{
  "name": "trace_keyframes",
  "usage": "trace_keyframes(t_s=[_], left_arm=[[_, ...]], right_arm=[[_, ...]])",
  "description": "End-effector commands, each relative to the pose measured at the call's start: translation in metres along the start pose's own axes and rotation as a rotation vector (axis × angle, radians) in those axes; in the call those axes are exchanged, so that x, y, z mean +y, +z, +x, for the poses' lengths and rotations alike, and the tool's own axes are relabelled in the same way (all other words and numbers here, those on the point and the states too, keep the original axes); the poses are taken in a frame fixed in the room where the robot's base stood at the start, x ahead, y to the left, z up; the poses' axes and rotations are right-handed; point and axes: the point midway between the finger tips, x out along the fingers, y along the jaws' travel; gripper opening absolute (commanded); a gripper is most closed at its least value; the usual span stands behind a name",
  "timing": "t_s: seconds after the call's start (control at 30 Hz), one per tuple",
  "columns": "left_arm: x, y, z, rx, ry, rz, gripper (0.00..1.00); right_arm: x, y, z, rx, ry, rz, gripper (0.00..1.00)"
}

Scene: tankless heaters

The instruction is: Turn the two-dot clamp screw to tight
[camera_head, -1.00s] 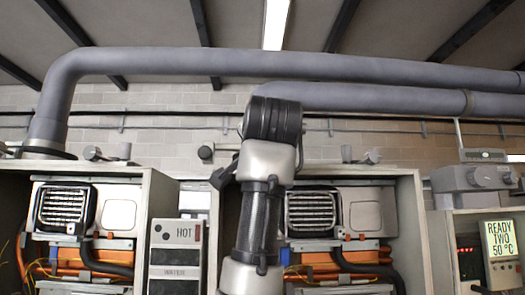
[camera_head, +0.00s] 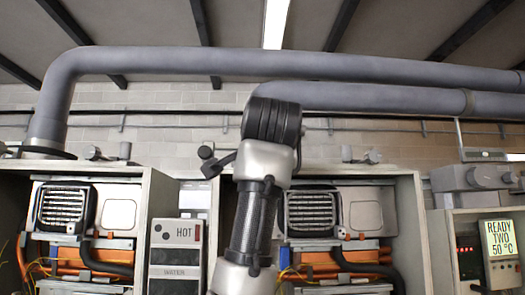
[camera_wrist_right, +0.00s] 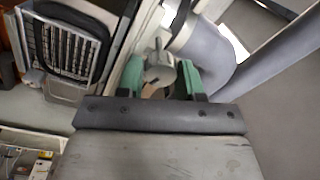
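In the right wrist view, a grey clamp-screw knob (camera_wrist_right: 160,68) sits between the green-tipped fingers of my right gripper (camera_wrist_right: 161,78). The fingers stand apart on either side of it, with a gap visible at least on the left; contact on the right is hard to tell. No dot marks can be made out on the knob. In the head view, my arm rises through the middle and its gripper is hidden. A grey clamp fitting (camera_head: 206,153) shows just left of that arm. My left gripper is not in view.
Open heater cabinets with grilles (camera_head: 311,213) stand left and right of my arm. Large grey pipes (camera_head: 300,65) cross above. A HOT/WATER panel (camera_head: 175,250) and a display reading "READY TWO 50 °C" (camera_head: 499,240) stand lower down. A grille (camera_wrist_right: 68,50) is left in the wrist view.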

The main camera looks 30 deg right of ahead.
Motion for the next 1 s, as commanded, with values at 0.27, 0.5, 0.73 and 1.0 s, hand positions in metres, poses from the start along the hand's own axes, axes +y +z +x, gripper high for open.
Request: trace_keyframes(t_s=[0.27,0.5,0.73,1.0], left_arm=[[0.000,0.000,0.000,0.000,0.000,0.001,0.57],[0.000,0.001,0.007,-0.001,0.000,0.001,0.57],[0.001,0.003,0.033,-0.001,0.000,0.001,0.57],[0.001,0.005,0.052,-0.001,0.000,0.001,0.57]], right_arm=[[0.000,0.000,0.000,0.000,0.001,-0.001,0.58],[0.002,0.001,-0.009,0.001,-0.002,0.000,0.58],[0.004,0.002,-0.052,0.002,-0.006,0.001,0.58],[0.002,0.001,-0.098,0.001,-0.003,0.000,0.58]])
